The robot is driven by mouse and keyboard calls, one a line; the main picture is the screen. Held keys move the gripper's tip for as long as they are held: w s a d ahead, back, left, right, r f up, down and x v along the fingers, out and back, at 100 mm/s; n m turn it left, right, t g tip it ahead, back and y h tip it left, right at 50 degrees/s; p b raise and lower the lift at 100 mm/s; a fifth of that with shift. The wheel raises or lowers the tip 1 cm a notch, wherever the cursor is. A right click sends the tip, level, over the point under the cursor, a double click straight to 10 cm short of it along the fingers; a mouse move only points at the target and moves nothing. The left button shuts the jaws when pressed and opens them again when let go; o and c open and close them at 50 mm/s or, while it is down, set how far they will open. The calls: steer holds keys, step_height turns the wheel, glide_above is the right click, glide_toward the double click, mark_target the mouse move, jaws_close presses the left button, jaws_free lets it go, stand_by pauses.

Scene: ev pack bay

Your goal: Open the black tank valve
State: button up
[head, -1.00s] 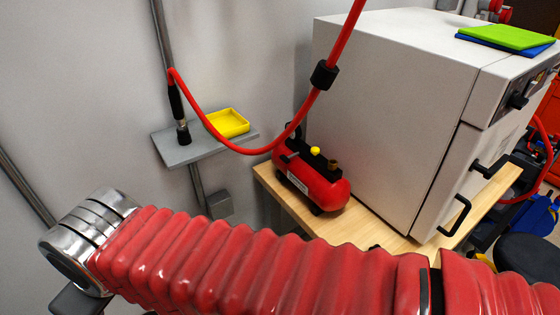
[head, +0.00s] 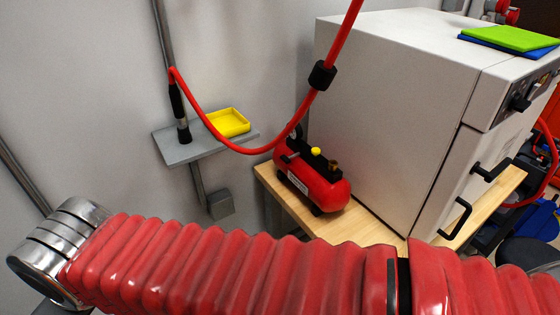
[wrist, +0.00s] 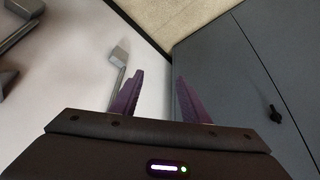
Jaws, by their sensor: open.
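The red air tank (head: 315,185) sits on the wooden bench top, left of the big white cabinet, in the head view. It has a black top part with a yellow knob (head: 316,151) and a brass fitting (head: 333,164). A small black lever-like piece (head: 290,158) shows at its left end; I cannot tell its setting. My gripper (wrist: 158,88) shows in the wrist view, with two purple fingers apart and nothing between them. It is hidden in the head view, and I cannot make out the tank in the wrist view.
A red hose (head: 240,150) hangs across to a grey wall shelf (head: 180,154) with a yellow tray (head: 228,122). The white cabinet (head: 395,110) stands close beside the tank. A grey panel (wrist: 235,80) with a small black part (wrist: 275,114) fills the wrist view's right side.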

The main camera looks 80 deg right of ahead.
steer(key=shift+o, duration=0.8)
steer(key=shift+w+d+f, duration=0.1)
steer(key=shift+d+f, duration=0.2)
steer(key=shift+f, duration=0.05)
steer(key=shift+o, duration=0.5)
steer(key=w+d+f+m+g+h, duration=0.1)
steer(key=d+f+g, duration=0.2)
steer(key=d+f, duration=0.2)
steer(key=shift+d+f+m, duration=0.2)
steer(key=shift+d+m, duration=0.1)
steer(key=shift+d, duration=0.3)
steer(key=n+g+h, duration=1.1)
steer(key=g+h, duration=0.2)
steer(key=g, duration=0.1)
glide_toward(283, 159)
steer(key=w+v, duration=0.1)
steer(key=v, duration=0.4)
steer(key=shift+s+d, duration=0.25)
steer(key=shift+s, duration=0.05)
steer(key=shift+s+d, duration=0.1)
steer(key=x, duration=1.3)
steer(key=shift+s+d+f, duration=0.1)
steer(key=shift+s, duration=0.3)
